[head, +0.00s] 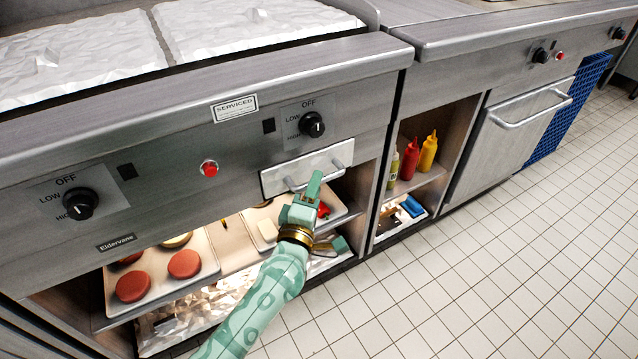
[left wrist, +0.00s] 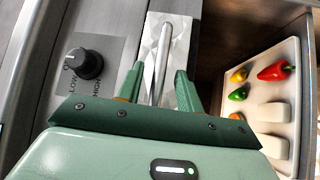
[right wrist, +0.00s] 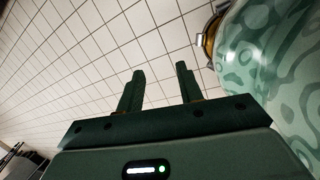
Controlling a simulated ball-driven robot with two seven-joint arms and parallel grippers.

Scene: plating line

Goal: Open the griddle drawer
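The griddle drawer (head: 280,178) is a small bright steel front under the right-hand knob of the griddle, and it looks closed. Its bar handle (head: 338,164) runs along the lower part of the front. My left gripper (head: 313,188) is at the handle and hides part of it. In the left wrist view the handle (left wrist: 163,62) runs between the two open fingers of the left gripper (left wrist: 160,88), with visible gaps at both sides. My right gripper (right wrist: 158,92) is open and empty, with floor tiles beyond it.
Below the drawer, a shelf holds a tray with red patties (head: 133,287) and a tray with peppers (left wrist: 273,71). Knobs (head: 312,124) and a red button (head: 209,169) sit on the panel. Sauce bottles (head: 411,160) stand in the right cubby. The tiled floor (head: 480,270) in front is clear.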

